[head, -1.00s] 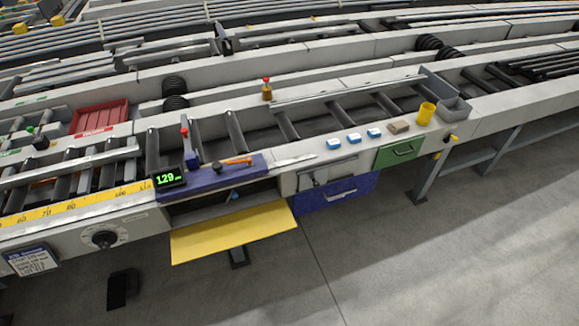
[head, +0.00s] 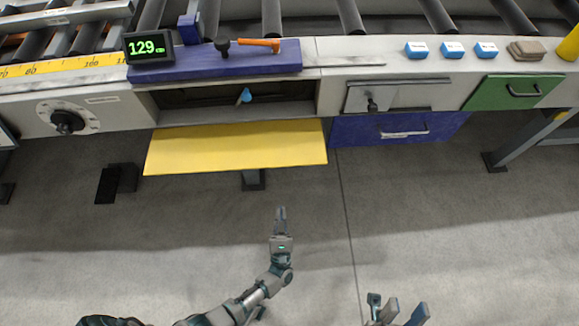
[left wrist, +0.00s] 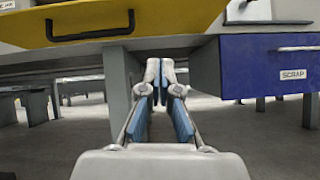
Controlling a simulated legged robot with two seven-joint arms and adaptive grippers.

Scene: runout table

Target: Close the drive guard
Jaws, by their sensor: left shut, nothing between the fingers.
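The drive guard is a yellow panel (head: 235,150) that hangs open, folded outward below a dark opening (head: 215,97) in the table front. In the left wrist view its yellow underside (left wrist: 150,20) with a black handle (left wrist: 90,28) shows at the upper left. My left gripper (head: 281,210) is shut and empty, below and in front of the panel's near edge, apart from it. Its closed fingers also show in the left wrist view (left wrist: 160,68). My right gripper (head: 395,308) is at the bottom edge, its fingers spread apart, empty.
A blue drawer (head: 400,127) marked SCRAP is right of the guard, with a green drawer (head: 515,92) further right. A dial (head: 66,121) is at left. A table leg (head: 253,179) stands beneath the guard. Open floor lies in front.

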